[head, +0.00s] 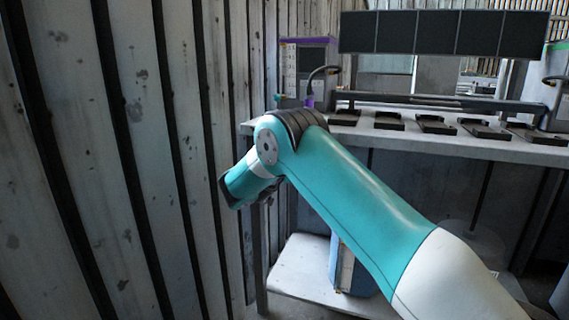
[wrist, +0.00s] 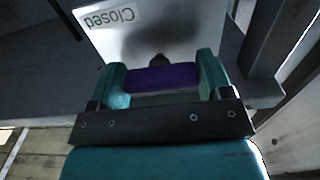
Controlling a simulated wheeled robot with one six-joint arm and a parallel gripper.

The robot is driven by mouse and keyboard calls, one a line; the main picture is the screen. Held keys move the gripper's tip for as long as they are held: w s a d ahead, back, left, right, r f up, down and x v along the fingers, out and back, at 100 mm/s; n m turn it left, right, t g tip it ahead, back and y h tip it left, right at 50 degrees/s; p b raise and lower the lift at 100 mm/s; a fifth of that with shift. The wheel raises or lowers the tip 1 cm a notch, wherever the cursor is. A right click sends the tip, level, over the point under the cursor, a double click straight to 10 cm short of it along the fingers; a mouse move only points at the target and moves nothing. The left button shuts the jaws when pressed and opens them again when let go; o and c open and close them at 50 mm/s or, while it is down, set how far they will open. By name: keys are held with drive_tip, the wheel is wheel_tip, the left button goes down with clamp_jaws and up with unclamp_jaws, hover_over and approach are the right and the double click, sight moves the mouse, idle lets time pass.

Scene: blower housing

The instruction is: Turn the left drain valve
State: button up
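In the wrist view my gripper (wrist: 161,78) has its two teal fingers wide apart. A purple bar (wrist: 160,77), which looks like a valve handle, lies between them and fills most of the gap. I cannot tell whether both fingers press on it. A dark stub (wrist: 158,60) shows just beyond the bar, against a pale panel. A label reading "Closed" (wrist: 112,17) appears upside down on that panel.
A corrugated wall (head: 120,160) runs close along the left. A grey bench (head: 470,146) with several black trays (head: 436,124) stands behind my arm. A low shelf (head: 300,275) lies beneath it. A dark post (wrist: 272,40) stands close right of my gripper.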

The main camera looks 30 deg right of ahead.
drive_tip(key=c, duration=0.3)
drive_tip(key=n+p, duration=0.1)
drive_tip(key=n, duration=0.2)
drive_tip(key=shift+n, duration=0.4)
drive_tip(key=n+p, duration=0.2)
drive_tip(key=n, duration=0.1)
drive_tip(key=shift+n, duration=0.3)
drive_tip(key=n+p, duration=0.2)
drive_tip(key=n, duration=0.3)
drive_tip(key=shift+p, duration=0.4)
drive_tip(key=shift+f+n+p, duration=0.1)
drive_tip(key=shift+n+p, duration=0.55)
drive_tip(key=shift+n, duration=0.95)
drive_tip(key=shift+f, duration=0.1)
